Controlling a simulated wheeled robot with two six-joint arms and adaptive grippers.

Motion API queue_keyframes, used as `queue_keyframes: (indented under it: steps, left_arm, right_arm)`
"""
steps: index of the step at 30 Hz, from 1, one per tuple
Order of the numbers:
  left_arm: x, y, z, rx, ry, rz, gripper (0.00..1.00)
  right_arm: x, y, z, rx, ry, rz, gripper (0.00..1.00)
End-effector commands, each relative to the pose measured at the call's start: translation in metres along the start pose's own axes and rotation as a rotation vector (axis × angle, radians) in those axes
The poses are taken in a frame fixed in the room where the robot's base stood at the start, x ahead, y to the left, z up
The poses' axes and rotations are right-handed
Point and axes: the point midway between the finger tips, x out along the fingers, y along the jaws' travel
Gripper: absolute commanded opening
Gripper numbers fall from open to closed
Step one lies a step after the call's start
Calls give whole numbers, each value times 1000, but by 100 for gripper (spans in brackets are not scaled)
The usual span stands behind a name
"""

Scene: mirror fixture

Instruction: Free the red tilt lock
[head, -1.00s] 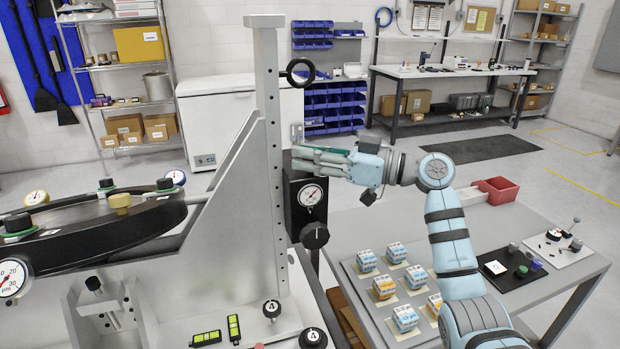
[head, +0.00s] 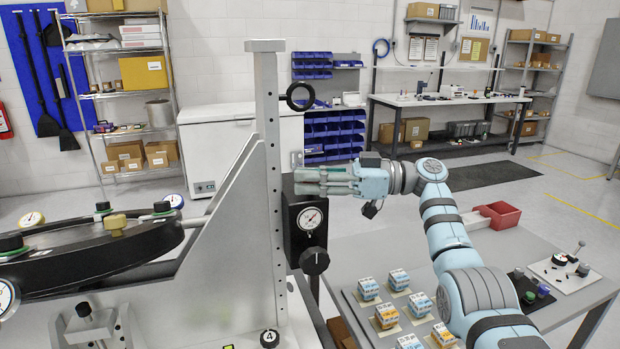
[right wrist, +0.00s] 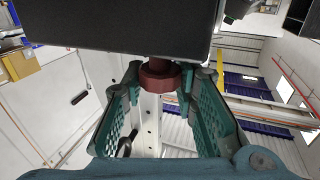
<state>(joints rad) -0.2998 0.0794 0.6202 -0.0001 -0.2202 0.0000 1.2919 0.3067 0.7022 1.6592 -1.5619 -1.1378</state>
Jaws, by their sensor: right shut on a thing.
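The red tilt lock (right wrist: 160,76) shows in the right wrist view as a dark red knob with a wider collar, against the edge of a dark block (right wrist: 130,22). My right gripper (right wrist: 160,92) has its fingers on either side of the knob and is shut on it. In the head view my right gripper (head: 298,181) comes in from the right at the top of the black block with a dial (head: 310,219), on the grey upright (head: 268,150). The lock is hidden there by the fingers. My left gripper is not in view.
A round black table (head: 90,255) lies left. A side table (head: 400,240) with several printed cubes and a red bin (head: 497,215) stands right.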

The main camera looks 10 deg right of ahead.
Motion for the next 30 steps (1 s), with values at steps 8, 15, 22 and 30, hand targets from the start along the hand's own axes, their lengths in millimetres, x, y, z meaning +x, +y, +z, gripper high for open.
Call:
queue_keyframes:
  steps: [8,15,22,30]
  left_arm:
    - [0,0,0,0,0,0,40]
    - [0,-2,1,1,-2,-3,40]
    - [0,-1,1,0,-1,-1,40]
    - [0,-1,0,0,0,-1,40]
  right_arm:
    - [0,0,1,1,-1,0,48]
    - [-2,0,1,1,-1,1,48]
    - [-45,1,1,4,-2,6,48]
    - [-110,2,-1,3,0,5,48]
